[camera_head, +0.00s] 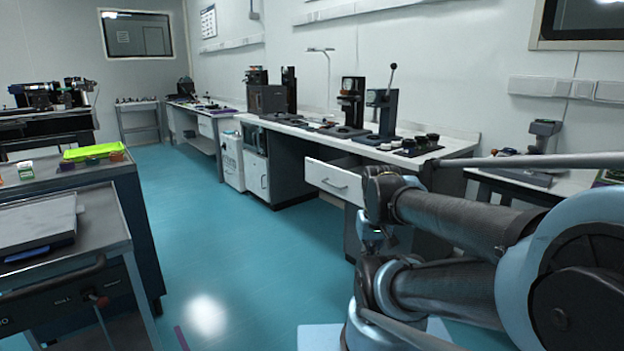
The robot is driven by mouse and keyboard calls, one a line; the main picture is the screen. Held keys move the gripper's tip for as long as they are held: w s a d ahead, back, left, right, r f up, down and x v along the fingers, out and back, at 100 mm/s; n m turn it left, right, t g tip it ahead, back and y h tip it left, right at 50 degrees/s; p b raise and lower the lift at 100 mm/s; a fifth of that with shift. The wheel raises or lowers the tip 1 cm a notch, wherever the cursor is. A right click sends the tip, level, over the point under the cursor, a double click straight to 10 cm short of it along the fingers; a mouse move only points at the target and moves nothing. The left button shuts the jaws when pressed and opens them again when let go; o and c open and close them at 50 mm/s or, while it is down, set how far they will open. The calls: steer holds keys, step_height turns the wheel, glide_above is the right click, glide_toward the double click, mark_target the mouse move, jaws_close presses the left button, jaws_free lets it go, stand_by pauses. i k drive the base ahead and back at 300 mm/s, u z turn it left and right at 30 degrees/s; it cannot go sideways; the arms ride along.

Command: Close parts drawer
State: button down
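The parts drawer (334,182) has a white front with a dark bar handle and sits under the white-topped bench along the right wall. Its front seems to stand out from the bench, but I cannot tell how far. My arm is folded in the right foreground and hides the drawer's right end. I cannot make out my gripper or its fingers in this view.
The long bench (462,146) carries black instruments and small dark parts. A white cabinet (229,160) stands farther left. A dark trolley (112,233) fills the left foreground. The teal floor (235,250) between trolley and bench is clear.

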mark_target(341, 177)
steer(key=i, duration=0.95)
